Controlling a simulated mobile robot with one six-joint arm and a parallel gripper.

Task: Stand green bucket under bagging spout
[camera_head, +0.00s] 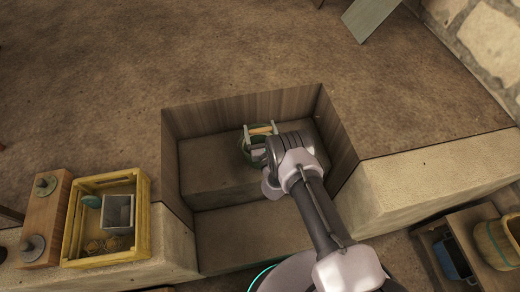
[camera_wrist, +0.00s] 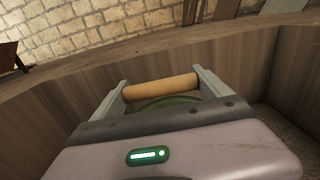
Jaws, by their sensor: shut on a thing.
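My gripper (camera_head: 262,145) reaches down into a sunken, wood-lined pit with steps. It is shut on the wooden handle grip of the green bucket. In the wrist view the tan grip (camera_wrist: 160,88) lies between the two fingers of my gripper (camera_wrist: 160,90). A strip of the green bucket (camera_wrist: 170,102) shows just below the grip. In the head view the bucket's green rim (camera_head: 247,155) shows around the gripper, over the upper step; whether the bucket touches the step cannot be told. No bagging spout can be made out.
The pit's wooden walls (camera_head: 240,107) stand close behind and to the right. The lower step (camera_head: 235,235) is bare. A yellow crate (camera_head: 144,215) with small items stands left on the ledge. A shelf with a blue bin (camera_head: 450,258) and a wooden tub (camera_head: 497,243) is at lower right.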

